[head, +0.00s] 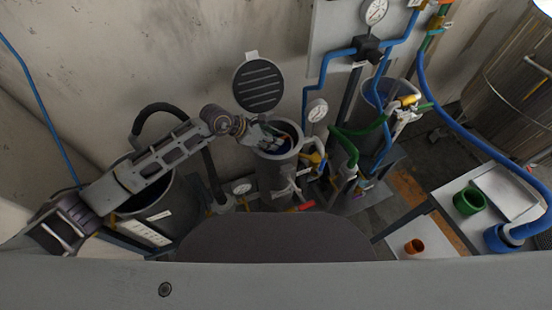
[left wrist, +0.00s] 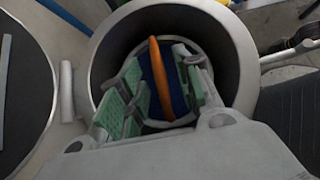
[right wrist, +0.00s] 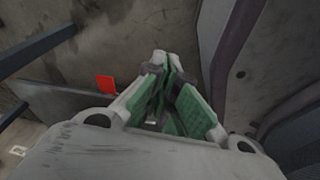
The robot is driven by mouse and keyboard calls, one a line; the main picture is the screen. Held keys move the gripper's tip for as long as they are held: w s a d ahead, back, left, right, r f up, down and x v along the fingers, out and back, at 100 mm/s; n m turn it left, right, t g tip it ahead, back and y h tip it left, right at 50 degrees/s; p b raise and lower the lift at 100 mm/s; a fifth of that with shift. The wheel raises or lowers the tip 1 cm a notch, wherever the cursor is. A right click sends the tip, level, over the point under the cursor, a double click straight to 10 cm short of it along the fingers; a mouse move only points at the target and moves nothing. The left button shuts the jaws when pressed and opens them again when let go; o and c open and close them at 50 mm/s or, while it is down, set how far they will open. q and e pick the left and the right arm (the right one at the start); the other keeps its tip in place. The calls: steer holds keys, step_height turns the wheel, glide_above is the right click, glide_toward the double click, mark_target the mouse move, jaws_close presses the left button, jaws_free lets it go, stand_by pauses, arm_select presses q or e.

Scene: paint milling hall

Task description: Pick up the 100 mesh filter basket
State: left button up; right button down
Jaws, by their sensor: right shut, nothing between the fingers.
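A filter basket with an orange bail handle (left wrist: 155,70) and a blue inside sits down in an open grey cylindrical housing (head: 277,172). The housing's rim also shows in the left wrist view (left wrist: 235,45). No mesh marking is readable on the basket. My left gripper (head: 268,138) reaches into the housing mouth from above. In the left wrist view its green-padded fingers (left wrist: 160,88) are open, one on each side of the handle, with gaps visible. My right gripper (right wrist: 165,85) is shut and empty, and is not visible in the head view.
The housing's round slotted lid (head: 258,86) stands open behind it. Gauges, valves and blue and green hoses crowd its right side. A grey drum (head: 150,205) stands left. A green cup (head: 468,201) and an orange cup (head: 414,246) stand on the right. A red tag (right wrist: 106,84) is near my right gripper.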

arm_select(q)
steer(key=shift+x, duration=0.85)
steer(key=shift+w+d+f, duration=0.15)
steer(key=shift+d+f, duration=0.1)
steer(key=shift+f, duration=0.15)
jaws_close()
arm_select(e)
steer(key=shift+s, duration=0.2)
